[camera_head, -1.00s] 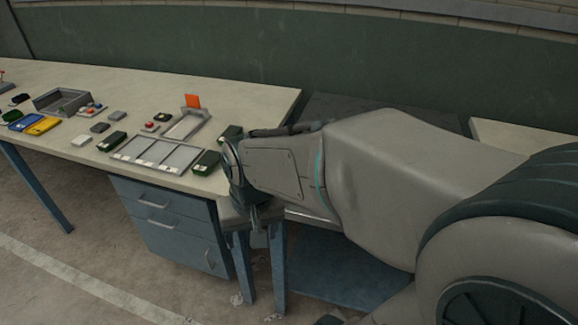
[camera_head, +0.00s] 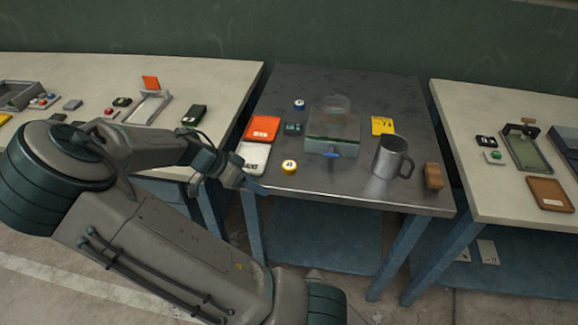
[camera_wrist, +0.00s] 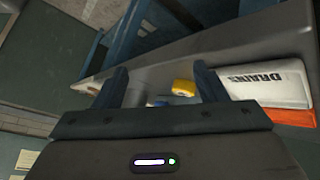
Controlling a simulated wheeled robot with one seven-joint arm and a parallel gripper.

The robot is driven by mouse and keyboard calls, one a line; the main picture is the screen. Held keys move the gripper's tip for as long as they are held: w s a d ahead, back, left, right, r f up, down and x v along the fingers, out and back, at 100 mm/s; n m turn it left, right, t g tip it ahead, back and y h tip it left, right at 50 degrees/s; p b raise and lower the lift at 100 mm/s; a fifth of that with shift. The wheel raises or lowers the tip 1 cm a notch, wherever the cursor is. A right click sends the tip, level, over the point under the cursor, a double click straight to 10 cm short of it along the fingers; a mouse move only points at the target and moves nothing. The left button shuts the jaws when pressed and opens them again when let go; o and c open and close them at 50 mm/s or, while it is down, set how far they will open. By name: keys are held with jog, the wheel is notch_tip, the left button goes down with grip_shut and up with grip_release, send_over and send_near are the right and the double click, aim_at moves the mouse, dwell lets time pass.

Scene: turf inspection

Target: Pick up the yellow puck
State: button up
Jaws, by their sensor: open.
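The yellow puck (camera_head: 289,167) sits on the dark middle table near its front edge, with a pale marked top. It also shows in the wrist view (camera_wrist: 184,88), beyond the fingertips and between them in the picture. My gripper (camera_head: 258,187) is at the table's front left corner, left of the puck and apart from it. In the wrist view its two fingers (camera_wrist: 160,85) are spread with nothing between them. A blue-and-white puck (camera_head: 299,104) lies further back on the same table.
A white card box (camera_head: 253,158) and an orange box (camera_head: 263,128) lie left of the puck. A clear-covered case (camera_head: 333,130), a metal mug (camera_head: 390,158), a yellow card (camera_head: 383,125) and a wooden block (camera_head: 433,177) stand to its right. Bare tabletop lies right of the puck.

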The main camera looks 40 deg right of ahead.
jog(key=w+r+m+h, duration=0.1)
jog(key=w+r+h, duration=0.1)
jog(key=w+d+r+m+h, duration=0.1)
jog(key=w+r+m+h, duration=0.1)
jog(key=shift+w+d+r+t, duration=0.15)
jog(key=shift+r+t, duration=0.25)
jog(key=p, duration=0.1)
send_near(288, 165)
jog(key=d, duration=0.1)
jog(key=s+d, duration=0.1)
jog(key=shift+d+f, duration=0.3)
jog(key=shift+f, duration=0.05)
jog(key=shift+f+p+x, duration=0.15)
jog(key=shift+p+x, duration=0.2)
jog(key=shift+x, duration=1.2)
jog(key=shift+f+p+x, duration=0.2)
jog(key=shift+p+x, duration=0.1)
jog(key=shift+x, duration=1.25)
jog(key=shift+w+a, duration=0.15)
jog(key=c, duration=1.1)
